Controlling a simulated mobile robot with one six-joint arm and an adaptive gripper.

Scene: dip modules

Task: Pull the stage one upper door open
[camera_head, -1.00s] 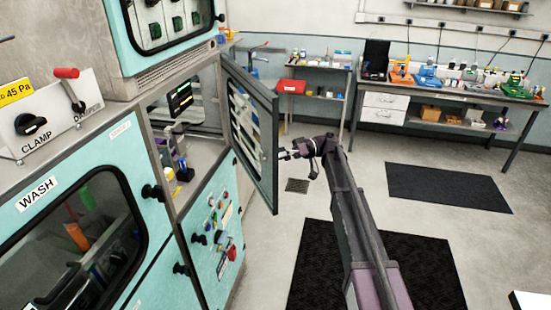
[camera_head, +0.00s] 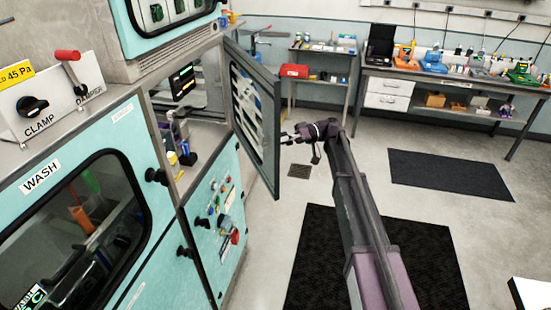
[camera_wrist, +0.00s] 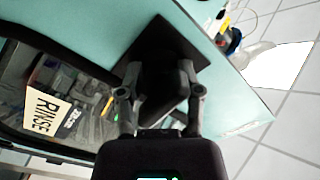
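The upper door (camera_head: 270,150) stands swung well out from the teal cabinet, its dark-framed inner side facing the head camera. My gripper (camera_head: 285,138) is at the door's free edge; its fingertips meet the outer face, where the handle is hidden in the head view. In the wrist view, the teal outer face (camera_wrist: 75,12) shows a dark square plate (camera_wrist: 160,35) with a black handle (camera_wrist: 163,82). My gripper's fingers (camera_wrist: 160,100) flank this handle closely on both sides and appear shut on it. Exact contact is hard to see in the dark.
The cabinet opening behind the door holds a small screen (camera_head: 183,82). Below it is a teal control panel (camera_head: 215,215) with knobs; the WASH door (camera_head: 150,210) is at left. A workbench (camera_head: 450,88) stands at the back.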

